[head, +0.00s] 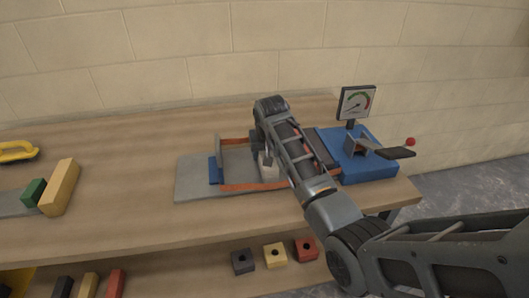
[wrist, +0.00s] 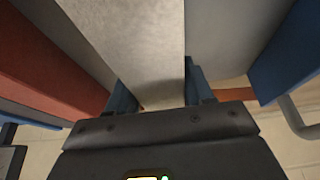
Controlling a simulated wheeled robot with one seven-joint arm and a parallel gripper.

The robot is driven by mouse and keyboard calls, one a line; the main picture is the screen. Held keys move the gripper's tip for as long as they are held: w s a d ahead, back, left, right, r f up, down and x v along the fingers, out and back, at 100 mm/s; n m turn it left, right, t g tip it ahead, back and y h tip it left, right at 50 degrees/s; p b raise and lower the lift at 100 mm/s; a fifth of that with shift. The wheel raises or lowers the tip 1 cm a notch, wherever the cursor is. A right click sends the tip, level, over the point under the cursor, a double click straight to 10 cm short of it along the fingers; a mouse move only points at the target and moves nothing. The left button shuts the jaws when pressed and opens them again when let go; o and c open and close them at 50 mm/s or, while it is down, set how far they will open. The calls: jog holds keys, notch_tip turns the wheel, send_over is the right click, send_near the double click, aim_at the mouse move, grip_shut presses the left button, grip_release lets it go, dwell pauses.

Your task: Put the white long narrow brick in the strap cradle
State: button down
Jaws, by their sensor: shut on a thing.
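The white long narrow brick (wrist: 140,45) is between the fingers of my gripper (wrist: 158,98) in the wrist view. In the head view its pale end (head: 268,166) shows below my gripper (head: 266,153), and my arm hides the rest. My gripper is shut on the brick. The strap cradle (head: 196,178) is a grey plate with orange strips and a blue piece at its left. The brick is over the cradle's right part, between the orange strips. I cannot tell whether it touches the cradle floor.
A blue device (head: 371,168) with a dial gauge (head: 357,103) and a red-knobbed lever stands close to the right. A yellow brick (head: 60,187) and a green block (head: 34,192) lie at the left, with a yellow-handled tool (head: 16,151) behind. Several blocks sit on a lower shelf. The bench's middle left is clear.

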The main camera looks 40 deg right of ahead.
jog(key=shift+f, duration=0.3)
jog(key=c, duration=0.8)
grip_release()
jog(key=o, duration=0.4)
jog(key=shift+o, duration=0.2)
jog(key=shift+f, duration=0.15)
jog(key=shift+v, duration=4.05)
